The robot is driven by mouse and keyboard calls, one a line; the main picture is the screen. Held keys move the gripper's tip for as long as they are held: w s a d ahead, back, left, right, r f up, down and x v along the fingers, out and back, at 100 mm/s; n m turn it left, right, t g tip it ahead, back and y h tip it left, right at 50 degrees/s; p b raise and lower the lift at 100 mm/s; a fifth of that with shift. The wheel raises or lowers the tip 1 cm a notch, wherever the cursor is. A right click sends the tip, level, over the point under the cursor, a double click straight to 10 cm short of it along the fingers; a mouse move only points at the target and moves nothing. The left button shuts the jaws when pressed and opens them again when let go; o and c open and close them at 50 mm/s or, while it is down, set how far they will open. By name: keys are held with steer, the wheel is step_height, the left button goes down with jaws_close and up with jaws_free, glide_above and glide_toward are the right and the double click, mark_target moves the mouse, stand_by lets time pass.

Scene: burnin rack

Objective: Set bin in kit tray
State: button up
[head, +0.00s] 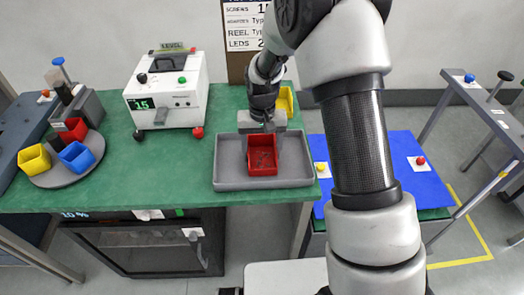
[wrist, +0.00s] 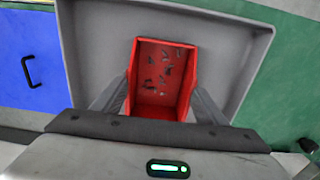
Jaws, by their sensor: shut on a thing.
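The red bin (head: 262,168) is a small open box with several small dark pieces on its floor. It is in or just over the middle of the grey kit tray (head: 228,182); I cannot tell if its base touches the tray. My gripper (head: 261,145) is above the tray, shut on the red bin. In the wrist view the bin (wrist: 164,58) is between my two fingers (wrist: 158,95), upright with its opening facing the camera. The tray (wrist: 95,40) surrounds it there. My gripper hides the bin's near edge in that view.
A yellow bin (head: 286,100) stands behind the tray, partly hidden by my arm. A white instrument (head: 166,92) is left of the tray on the green bench (head: 120,180). A round grey holder (head: 45,178) carries yellow, blue and red bins at far left. A blue surface (head: 408,165) lies right.

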steer(key=shift+f, duration=0.2)
steer(key=o, duration=1.2)
steer(key=shift+r, duration=0.1)
